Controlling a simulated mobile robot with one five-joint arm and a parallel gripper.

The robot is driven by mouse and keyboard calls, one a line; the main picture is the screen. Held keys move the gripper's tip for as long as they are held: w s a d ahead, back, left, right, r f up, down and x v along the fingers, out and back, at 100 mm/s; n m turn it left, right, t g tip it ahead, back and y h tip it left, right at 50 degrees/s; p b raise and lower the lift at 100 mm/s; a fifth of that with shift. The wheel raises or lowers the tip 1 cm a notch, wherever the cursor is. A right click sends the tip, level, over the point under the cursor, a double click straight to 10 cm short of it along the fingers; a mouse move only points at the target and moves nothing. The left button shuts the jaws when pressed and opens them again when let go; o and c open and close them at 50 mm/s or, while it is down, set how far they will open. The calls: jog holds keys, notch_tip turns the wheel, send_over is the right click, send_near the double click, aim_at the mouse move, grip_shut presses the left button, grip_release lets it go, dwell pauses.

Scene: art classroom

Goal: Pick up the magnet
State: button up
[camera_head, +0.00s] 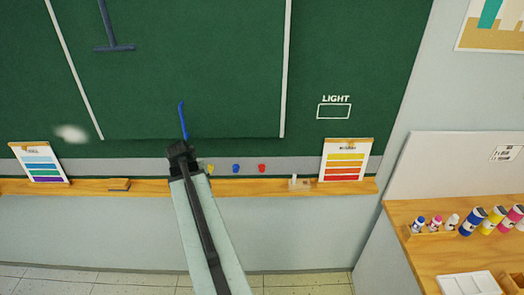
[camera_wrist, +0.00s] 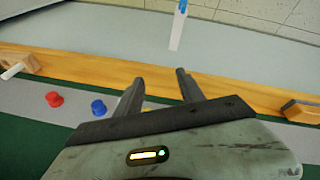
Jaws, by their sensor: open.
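Three small round magnets, yellow (camera_head: 210,168), blue (camera_head: 235,168) and red (camera_head: 262,168), sit in a row on the grey strip (camera_head: 300,165) below the green board. In the wrist view the red magnet (camera_wrist: 54,99) and blue magnet (camera_wrist: 98,107) show left of my gripper (camera_wrist: 160,77). In the head view my gripper (camera_head: 181,153) is just left of the yellow magnet, in front of the strip. I cannot tell its distance from the board.
A wooden ledge (camera_head: 260,187) runs under the strip. It carries a block (camera_head: 119,185), a small holder (camera_head: 298,184) and colour charts left (camera_head: 38,163) and right (camera_head: 346,160). A side counter (camera_head: 425,265) with several bottles stands right. A thin blue piece (camera_head: 183,120) shows above my gripper.

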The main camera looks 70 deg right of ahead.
aim_at(260, 169)
jog(key=s+d+r+m+g+h+p, duration=0.1)
jog(key=s+d+r+m+p, duration=0.15)
jog(key=s+d, duration=0.55)
jog(key=s+d+r+m+h+p, duration=0.1)
jog(key=s+d+r, duration=0.4)
jog(key=s, duration=0.5)
jog(key=b+x, duration=0.2)
jog(key=x, duration=0.1)
jog(key=b+x, duration=0.5)
jog(key=x, duration=0.1)
jog(key=shift+w+d+f, duration=0.1)
jog(key=shift+w+d, duration=0.1)
jog(key=shift+w, duration=0.15)
grip_shut()
